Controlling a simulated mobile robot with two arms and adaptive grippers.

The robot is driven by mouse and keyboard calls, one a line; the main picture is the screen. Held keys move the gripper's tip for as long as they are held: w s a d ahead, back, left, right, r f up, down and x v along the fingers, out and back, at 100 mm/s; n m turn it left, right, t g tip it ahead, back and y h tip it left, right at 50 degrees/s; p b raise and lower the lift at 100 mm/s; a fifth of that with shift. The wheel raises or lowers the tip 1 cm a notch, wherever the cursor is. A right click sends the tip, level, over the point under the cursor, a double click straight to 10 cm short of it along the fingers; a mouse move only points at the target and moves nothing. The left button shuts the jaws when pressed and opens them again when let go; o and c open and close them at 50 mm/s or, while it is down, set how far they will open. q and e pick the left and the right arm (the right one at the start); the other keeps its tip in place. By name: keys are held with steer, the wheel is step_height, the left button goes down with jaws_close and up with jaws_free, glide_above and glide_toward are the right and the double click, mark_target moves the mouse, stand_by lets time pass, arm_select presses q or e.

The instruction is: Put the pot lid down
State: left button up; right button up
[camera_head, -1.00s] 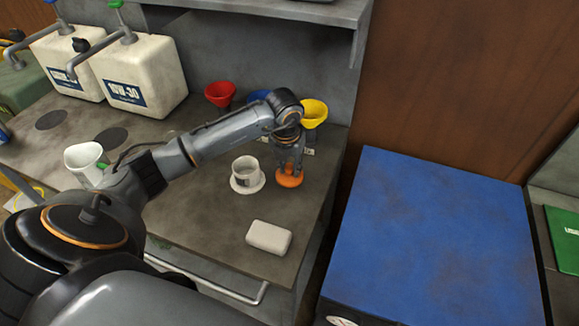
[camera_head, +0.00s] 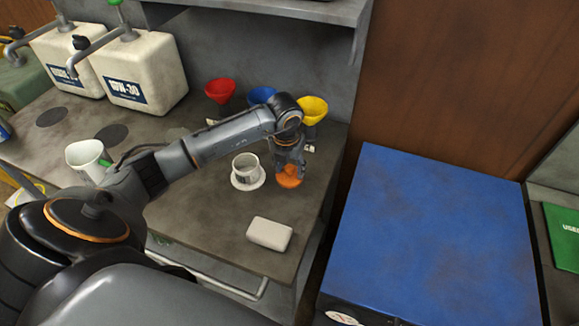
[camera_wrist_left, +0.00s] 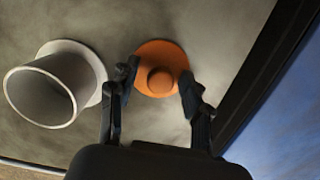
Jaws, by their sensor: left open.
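The pot lid (camera_head: 288,181) is an orange disc with a round knob, lying on the grey workbench. It also shows in the left wrist view (camera_wrist_left: 160,68), flat on the bench with its knob up. My left gripper (camera_head: 291,168) is right above the lid. In the left wrist view its two fingers (camera_wrist_left: 158,88) are apart, one on each side of the knob, with a gap to it. A white pot (camera_head: 245,168) stands on a white round base to the left of the lid. My right gripper is not in view.
A white block (camera_head: 269,233) lies near the bench's front edge. Red (camera_head: 220,90), blue (camera_head: 262,95) and yellow (camera_head: 313,109) funnels stand behind. A white jug (camera_head: 87,157) is at left. A blue-topped cabinet (camera_head: 430,240) stands right, across a gap.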

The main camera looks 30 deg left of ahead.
mark_target(287, 180)
arm_select(q)
steer(key=shift+r, duration=0.45)
step_height(287, 180, up, 11)
steer(key=s+b, duration=0.1)
steer(key=b, duration=0.1)
steer(key=shift+s+d, duration=0.2)
steer(key=shift+s, duration=0.2)
